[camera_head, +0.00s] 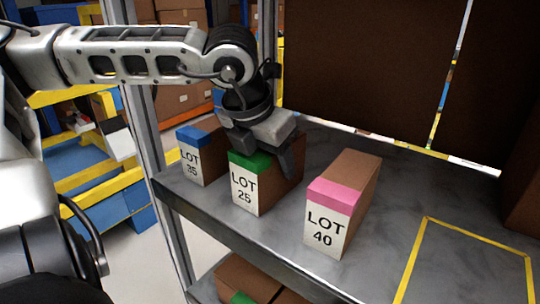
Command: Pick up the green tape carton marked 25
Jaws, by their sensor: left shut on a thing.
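The carton with green tape (249,161) is marked LOT 25 and stands upright on the grey shelf (282,243), between two other cartons. My left gripper (262,158) comes down over it from above and is shut on its upper part. The gripper's fingers and body hide part of the carton's top and back. I cannot see a gap between the carton's base and the shelf. My right gripper is not in view.
A blue-taped carton marked LOT 35 (191,160) stands close on the left. A pink-taped carton marked LOT 40 (341,205) stands on the right. A yellow outlined area (465,265) on the shelf is empty. A metal post (146,125) rises at the shelf's left.

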